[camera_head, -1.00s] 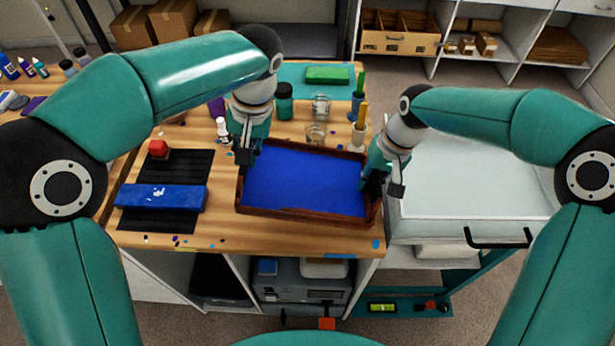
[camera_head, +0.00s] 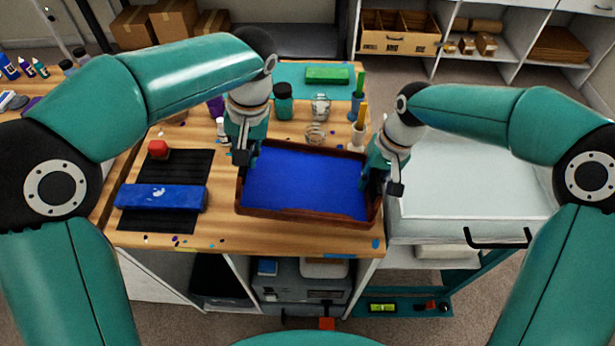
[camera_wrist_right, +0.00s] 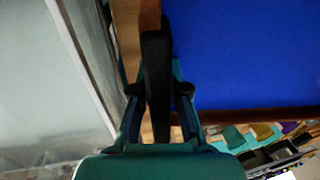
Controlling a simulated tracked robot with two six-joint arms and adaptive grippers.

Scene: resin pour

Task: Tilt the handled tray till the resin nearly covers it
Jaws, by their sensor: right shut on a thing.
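The handled tray (camera_head: 300,217) has a reddish-brown rim and sits at the front right of the wooden bench. Blue resin (camera_head: 305,182) spreads over nearly all of its floor, with an uneven brown strip showing along the front edge. My right gripper (camera_head: 376,182) is at the tray's right side, shut on a dark handle (camera_wrist_right: 157,75), which shows between its fingers in the right wrist view. My left gripper (camera_head: 244,158) is at the tray's back left corner. Its fingertips and any left handle are hard to make out, and I cannot tell whether it grips.
A blue bar (camera_head: 160,197) lies on a black mat (camera_head: 190,168) left of the tray. Glass cups (camera_head: 316,134), a green jar (camera_head: 283,103) and a brush holder stand behind it. A white-topped cabinet (camera_head: 470,180) adjoins on the right.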

